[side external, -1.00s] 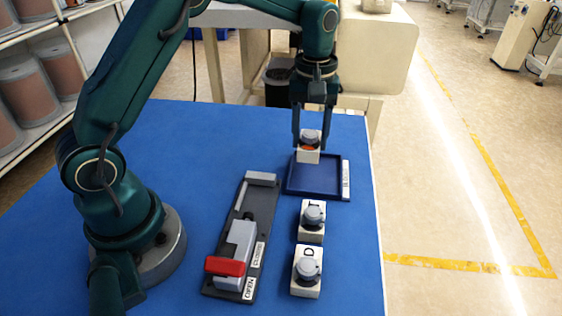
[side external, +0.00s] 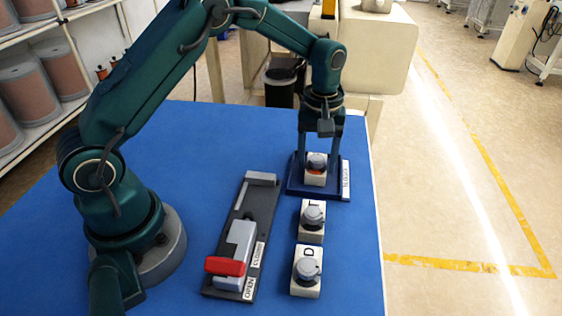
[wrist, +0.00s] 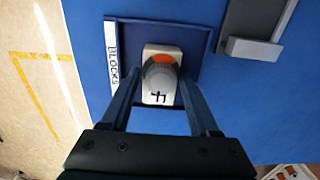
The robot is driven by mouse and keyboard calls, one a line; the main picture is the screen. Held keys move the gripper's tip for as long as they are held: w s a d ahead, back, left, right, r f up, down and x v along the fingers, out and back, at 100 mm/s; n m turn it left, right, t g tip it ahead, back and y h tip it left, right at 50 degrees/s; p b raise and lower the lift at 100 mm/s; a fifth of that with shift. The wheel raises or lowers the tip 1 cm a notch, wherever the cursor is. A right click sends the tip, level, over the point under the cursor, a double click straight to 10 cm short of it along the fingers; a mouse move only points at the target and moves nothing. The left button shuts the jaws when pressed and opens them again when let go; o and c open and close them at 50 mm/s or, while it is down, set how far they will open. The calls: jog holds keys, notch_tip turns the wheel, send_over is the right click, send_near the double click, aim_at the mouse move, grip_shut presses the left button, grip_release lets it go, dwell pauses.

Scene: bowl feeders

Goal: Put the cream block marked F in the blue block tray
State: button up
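The cream block marked F (side external: 315,180) has a grey round knob and an orange patch. It is upright inside the walls of the blue block tray (side external: 341,193). In the wrist view the block (wrist: 149,97) shows its letter upside down near the middle of the tray (wrist: 203,33). My gripper (side external: 318,171) points down with one finger on each side of the block. In the wrist view the fingers of my gripper (wrist: 160,82) close in against the block's sides. The block's underside is hidden, so its contact with the tray floor is not clear.
Two more cream blocks with grey knobs stand in front of the tray: one with its letter partly hidden (side external: 312,232) and one marked D (side external: 306,289). A dark fixture with a red handle (side external: 225,266) lies to their left. Blue table is clear behind it.

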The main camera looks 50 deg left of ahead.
jog(key=shift+o, duration=0.6)
notch_tip(320, 180, up, 12)
jog(key=s+r+m+t, duration=0.35)
jog(key=s+r, duration=0.25)
jog(key=s, duration=0.3)
jog(key=s+f+m+t, duration=0.2)
jog(key=s+f+m, duration=0.2)
jog(key=s, duration=0.6)
jog(key=shift+s+d+m, duration=0.25)
jog(key=shift+d+m, duration=0.15)
jog(key=shift+m, duration=0.35)
